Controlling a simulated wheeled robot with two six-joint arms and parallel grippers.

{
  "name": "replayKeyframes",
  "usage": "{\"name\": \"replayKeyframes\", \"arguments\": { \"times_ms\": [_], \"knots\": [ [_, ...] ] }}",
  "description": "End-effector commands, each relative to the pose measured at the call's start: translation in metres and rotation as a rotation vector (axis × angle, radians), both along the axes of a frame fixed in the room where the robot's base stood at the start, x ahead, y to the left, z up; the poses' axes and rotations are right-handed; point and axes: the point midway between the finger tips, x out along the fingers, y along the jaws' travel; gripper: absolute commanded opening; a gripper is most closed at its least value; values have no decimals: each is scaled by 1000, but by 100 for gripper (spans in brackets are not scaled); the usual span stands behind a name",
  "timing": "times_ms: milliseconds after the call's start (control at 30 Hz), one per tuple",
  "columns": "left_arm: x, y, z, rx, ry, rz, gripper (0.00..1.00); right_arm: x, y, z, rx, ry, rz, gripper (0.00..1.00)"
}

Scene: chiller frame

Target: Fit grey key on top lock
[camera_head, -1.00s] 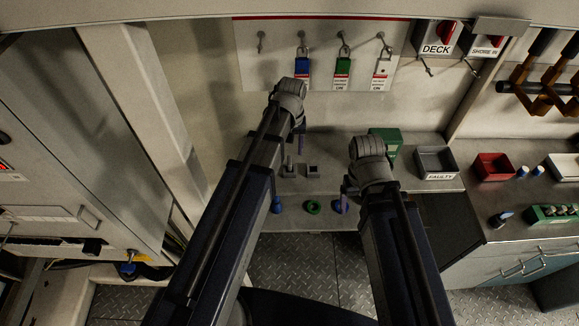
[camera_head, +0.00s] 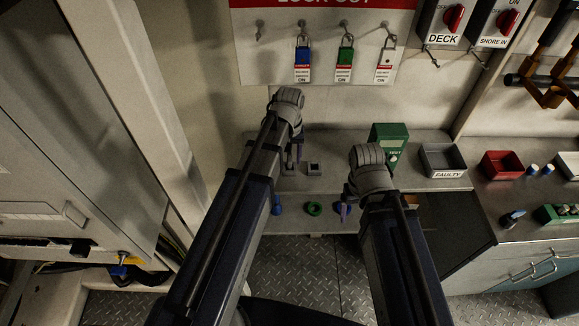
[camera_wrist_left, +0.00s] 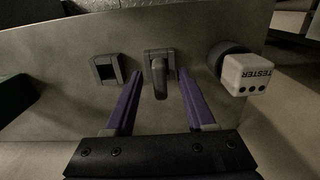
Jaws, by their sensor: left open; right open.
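A grey key-like piece (camera_wrist_left: 159,78) stands upright in a grey bracket on the bench in the left wrist view. A grey block with a square opening (camera_wrist_left: 108,69) sits beside it; in the head view this block (camera_head: 313,169) is just right of my left gripper. I cannot tell which part is the top lock. My left gripper (camera_wrist_left: 160,84) is open, its purple fingers on either side of the grey piece, not closed on it. It also shows in the head view (camera_head: 294,158). My right gripper (camera_head: 343,209) is open over the bench's front, partly hidden by its wrist.
A white tester (camera_wrist_left: 245,74) stands close to my left gripper. A green box (camera_head: 389,143), a grey faulty tray (camera_head: 443,174) and a red tray (camera_head: 501,164) are to the right. A green ring (camera_head: 313,209) lies in front. Padlocks (camera_head: 344,50) hang behind.

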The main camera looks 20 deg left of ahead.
Motion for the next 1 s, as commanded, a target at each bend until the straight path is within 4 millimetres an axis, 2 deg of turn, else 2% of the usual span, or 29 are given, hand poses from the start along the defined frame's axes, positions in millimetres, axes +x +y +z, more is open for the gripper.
{"name": "replayKeyframes", "arguments": {
  "times_ms": [367,833,1000],
  "knots": [
    [0,0,-1,0,0,0,54,0,0,-1,0,0,0,82],
    [0,0,-1,0,0,0,1,0,0,-1,0,0,0,82],
    [0,0,-1,0,0,0,0,0,0,-1,0,0,0,82]
  ]
}}
